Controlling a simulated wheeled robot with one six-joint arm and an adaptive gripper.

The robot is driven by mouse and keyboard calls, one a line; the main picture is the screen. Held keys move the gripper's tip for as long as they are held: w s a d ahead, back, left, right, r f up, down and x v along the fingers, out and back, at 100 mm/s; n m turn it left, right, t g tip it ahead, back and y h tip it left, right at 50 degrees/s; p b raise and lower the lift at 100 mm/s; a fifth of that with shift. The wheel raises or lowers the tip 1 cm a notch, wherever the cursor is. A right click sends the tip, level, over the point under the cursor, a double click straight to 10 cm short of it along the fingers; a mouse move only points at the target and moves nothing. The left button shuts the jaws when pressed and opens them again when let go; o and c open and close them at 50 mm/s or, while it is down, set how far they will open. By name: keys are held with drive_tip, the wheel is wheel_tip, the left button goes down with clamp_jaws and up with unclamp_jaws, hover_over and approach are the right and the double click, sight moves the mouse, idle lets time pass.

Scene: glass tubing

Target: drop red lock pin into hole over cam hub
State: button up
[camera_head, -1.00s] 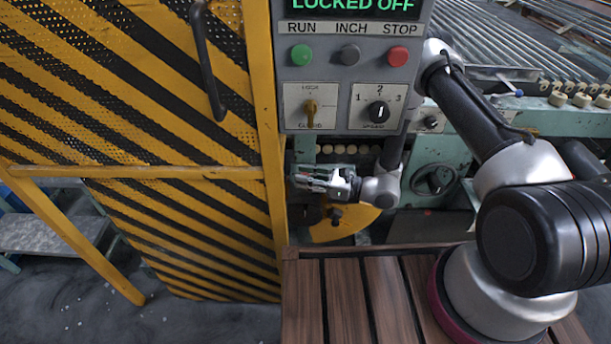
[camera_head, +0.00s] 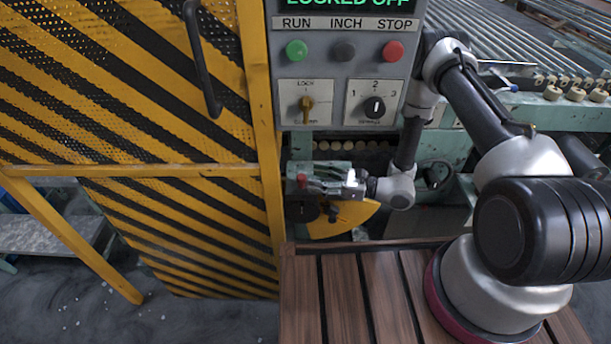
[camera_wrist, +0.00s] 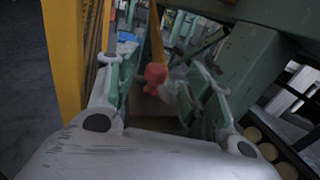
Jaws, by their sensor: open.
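The yellow cam plate (camera_head: 345,218) spreads to the right of the hub. In the wrist view the red knob (camera_wrist: 155,74) lies between the two spread fingers of my gripper (camera_wrist: 163,72), near their tips, with a visible gap to the right finger. The fingers are open. The pin's lower part and the hole are hidden or too small to make out, so I cannot tell how deep the pin sits.
The striped yellow guard (camera_head: 130,130) and its upright post stand close left of the gripper. The grey control box (camera_head: 345,60) hangs just above it. A green machine frame (camera_head: 450,155) is behind, and a wooden slatted platform (camera_head: 345,300) lies below.

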drive_tip(key=v, duration=0.6)
drive_tip(key=shift+s+d, duration=0.15)
drive_tip(key=shift+d, duration=0.2)
